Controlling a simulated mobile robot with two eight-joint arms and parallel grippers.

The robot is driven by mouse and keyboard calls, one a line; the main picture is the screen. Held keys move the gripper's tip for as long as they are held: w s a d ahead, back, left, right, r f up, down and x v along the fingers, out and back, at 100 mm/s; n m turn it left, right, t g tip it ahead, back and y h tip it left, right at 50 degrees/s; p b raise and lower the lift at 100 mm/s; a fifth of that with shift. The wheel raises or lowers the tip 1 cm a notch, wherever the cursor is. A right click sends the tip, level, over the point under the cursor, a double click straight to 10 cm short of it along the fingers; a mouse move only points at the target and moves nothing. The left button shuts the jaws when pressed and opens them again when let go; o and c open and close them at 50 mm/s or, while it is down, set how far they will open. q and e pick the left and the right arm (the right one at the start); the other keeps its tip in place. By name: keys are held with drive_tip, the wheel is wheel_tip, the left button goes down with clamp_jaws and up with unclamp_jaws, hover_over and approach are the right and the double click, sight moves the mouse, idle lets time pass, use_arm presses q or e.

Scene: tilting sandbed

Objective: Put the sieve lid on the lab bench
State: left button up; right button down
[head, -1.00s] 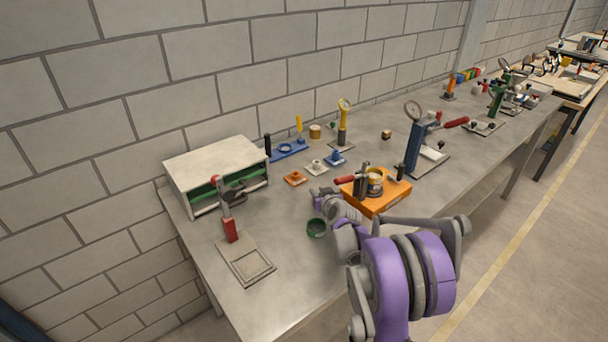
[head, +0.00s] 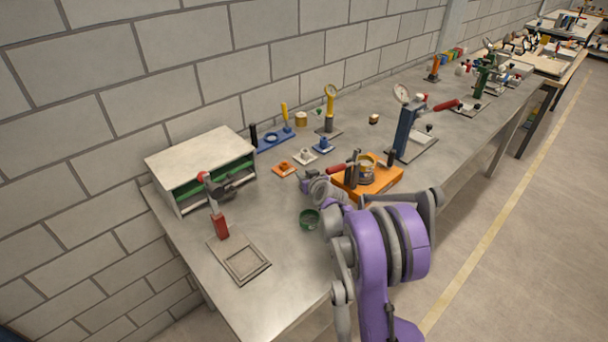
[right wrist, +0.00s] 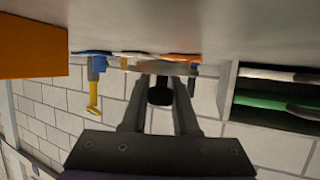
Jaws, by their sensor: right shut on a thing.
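My right gripper (right wrist: 160,100) is shut on a black knob between its fingers. A thin grey disc (right wrist: 172,69), seen edge-on beyond the knob, looks like the sieve lid. The lid is too small to make out there. Whether it touches the bench is not clear. My left gripper is not in view.
The orange fixture (head: 393,184) carries a round sieve-like pot (head: 366,172) and a red-handled clamp. Small orange, white and blue blocks lie behind. A white cabinet (head: 195,157) stands left. The front-left bench has bare room.

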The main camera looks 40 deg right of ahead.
drive_tip(key=shift+w+f, duration=0.2)
drive_tip(key=shift+f, duration=0.2)
drive_tip(key=shift+s, duration=0.1)
drive_tip(key=c, duration=1.1)
unclamp_jaws()
drive_tip(key=shift+s+r, duration=0.1)
drive_tip(key=o, duration=0.4)
